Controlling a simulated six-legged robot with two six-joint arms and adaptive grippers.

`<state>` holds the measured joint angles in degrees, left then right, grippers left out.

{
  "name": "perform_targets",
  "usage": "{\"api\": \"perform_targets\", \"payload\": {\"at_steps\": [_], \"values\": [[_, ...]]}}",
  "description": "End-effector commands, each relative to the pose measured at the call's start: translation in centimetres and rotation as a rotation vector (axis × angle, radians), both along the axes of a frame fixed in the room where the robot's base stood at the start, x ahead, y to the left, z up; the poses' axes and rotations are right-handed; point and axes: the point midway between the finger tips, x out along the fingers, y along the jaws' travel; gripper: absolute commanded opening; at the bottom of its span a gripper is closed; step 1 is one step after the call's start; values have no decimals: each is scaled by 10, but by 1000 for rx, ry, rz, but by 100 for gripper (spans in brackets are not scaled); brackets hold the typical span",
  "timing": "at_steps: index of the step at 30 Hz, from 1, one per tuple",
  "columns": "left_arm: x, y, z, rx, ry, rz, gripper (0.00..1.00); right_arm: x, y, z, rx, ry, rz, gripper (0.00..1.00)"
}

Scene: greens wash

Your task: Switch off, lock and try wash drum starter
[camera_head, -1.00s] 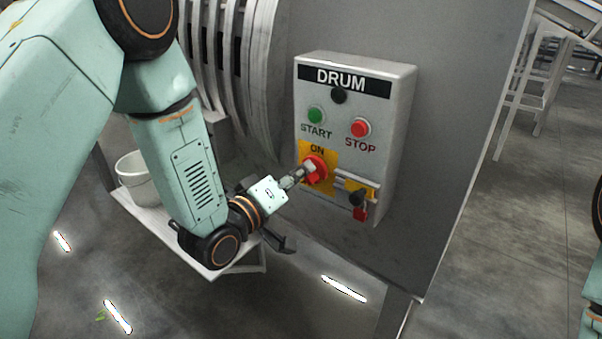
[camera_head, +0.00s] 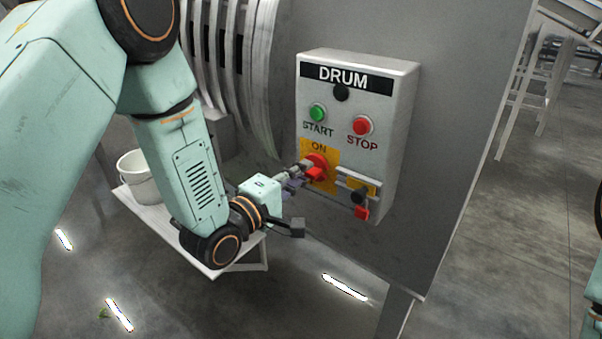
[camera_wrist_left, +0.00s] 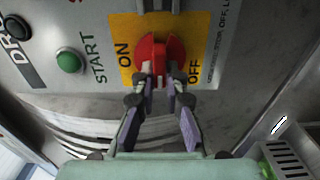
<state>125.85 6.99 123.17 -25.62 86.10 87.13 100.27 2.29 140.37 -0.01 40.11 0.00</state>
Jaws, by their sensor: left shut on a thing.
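The grey starter box (camera_head: 402,130) marked DRUM hangs on the machine's grey side. It has a green START button (camera_head: 317,112), a red STOP button (camera_head: 362,126) and a dark round lamp (camera_head: 341,92). The red rotary switch (camera_head: 319,162) sits on a yellow plate, with ON and OFF labels visible in the wrist view. My left gripper (camera_wrist_left: 158,88) is shut on the switch's handle (camera_wrist_left: 158,50), which lies across between ON and OFF there. In the head view the gripper (camera_head: 306,178) partly hides the switch. A black and red lock-like item (camera_head: 361,212) hangs at a small holder right of it.
A white bucket (camera_head: 136,180) stands on a pale shelf (camera_head: 152,217) at the left, beneath my left arm. Curved slatted metal (camera_head: 250,80) is beside the box.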

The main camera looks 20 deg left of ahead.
Motion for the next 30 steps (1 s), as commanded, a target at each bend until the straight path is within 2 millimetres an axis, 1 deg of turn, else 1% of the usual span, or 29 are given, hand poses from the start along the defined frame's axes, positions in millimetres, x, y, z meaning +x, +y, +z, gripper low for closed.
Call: {"api": "perform_targets", "payload": {"at_steps": [1,16,17,24,30], "values": [[-2,0,-5,-5,16,0,0,0,0,0,0,0,0,40],[-3,0,-5,-18,23,-1,0,0,0,0,0,0,0,40],[-3,0,-5,-18,23,-1,14,0,0,0,0,0,0,40],[-2,0,-3,-18,16,-1,35,0,0,0,0,0,0,40],[-1,0,-2,-17,12,-1,35,0,0,0,0,0,0,40]]}}
